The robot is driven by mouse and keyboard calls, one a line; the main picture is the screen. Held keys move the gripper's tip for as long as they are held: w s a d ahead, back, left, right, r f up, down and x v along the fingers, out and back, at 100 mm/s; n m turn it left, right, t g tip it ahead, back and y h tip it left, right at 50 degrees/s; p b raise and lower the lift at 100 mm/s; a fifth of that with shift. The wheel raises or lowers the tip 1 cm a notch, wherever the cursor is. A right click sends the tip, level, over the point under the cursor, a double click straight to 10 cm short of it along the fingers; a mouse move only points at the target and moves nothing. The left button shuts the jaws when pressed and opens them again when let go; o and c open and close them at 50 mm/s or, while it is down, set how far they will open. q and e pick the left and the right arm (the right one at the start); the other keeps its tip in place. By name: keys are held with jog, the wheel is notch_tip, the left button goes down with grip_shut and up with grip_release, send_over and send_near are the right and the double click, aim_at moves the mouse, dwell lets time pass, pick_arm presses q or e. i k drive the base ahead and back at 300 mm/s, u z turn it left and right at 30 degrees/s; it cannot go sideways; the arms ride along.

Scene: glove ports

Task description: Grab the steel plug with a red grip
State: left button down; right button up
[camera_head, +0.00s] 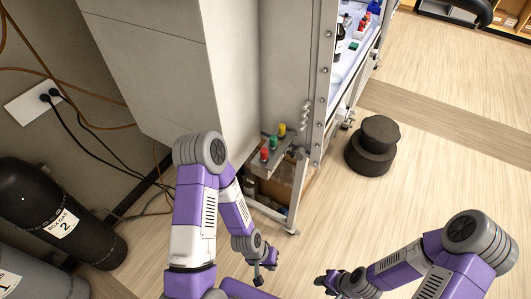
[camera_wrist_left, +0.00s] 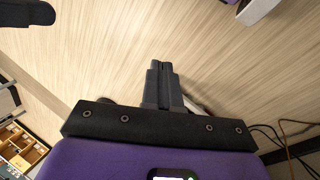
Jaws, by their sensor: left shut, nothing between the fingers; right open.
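The plug with the red grip (camera_head: 264,155) is on a small ledge at the side of the cabinet, in the head view. It is the nearest of a short row, with a green-gripped plug (camera_head: 272,141) and a yellow-gripped plug (camera_head: 282,129) behind it. The steel part of the red one is too small to make out. My left gripper (camera_head: 260,278) is well below the row in the picture, apart from it. Its fingers are together and empty in the left wrist view (camera_wrist_left: 161,72). My right gripper (camera_head: 324,282) is open and empty, further right.
The grey cabinet (camera_head: 190,80) and a steel upright (camera_head: 320,90) flank the plugs. A bench (camera_head: 350,62) with bottles stands behind. A dark round stool-like object (camera_head: 372,150) is on the wooden floor. Gas cylinders (camera_head: 50,212) and cables are at left.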

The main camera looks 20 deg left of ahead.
aim_at(264, 151)
jog(key=z, duration=0.95)
jog(key=i, duration=0.15)
jog(key=u, duration=1.85)
